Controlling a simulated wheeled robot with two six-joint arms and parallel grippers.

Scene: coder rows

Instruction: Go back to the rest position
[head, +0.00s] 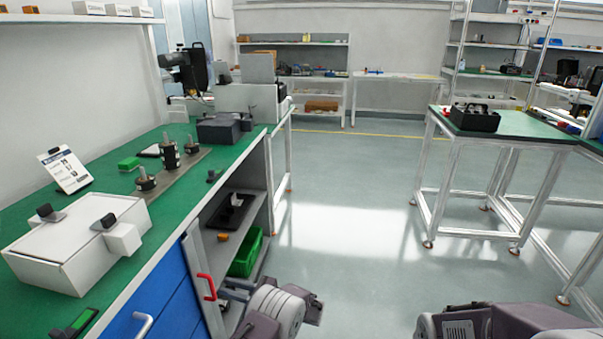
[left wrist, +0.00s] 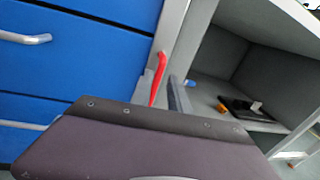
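My left gripper (head: 234,290) is low in the head view, beside the front of the left bench. Its two grey fingers show a small gap with nothing between them. The fingers point left toward the red handle (head: 207,287) but look apart from it. In the left wrist view, my gripper's dark body fills the bottom, and one grey finger (left wrist: 178,96) shows just right of the red handle (left wrist: 158,78). Part of my right arm shows at the bottom right of the head view; its gripper is out of frame.
The green-topped bench (head: 105,185) runs along the left with a white box (head: 75,245) on it. Below are blue drawers (head: 150,305) and an open shelf with a green bin (head: 246,252). A table (head: 510,124) stands right. The middle floor (head: 350,215) is clear.

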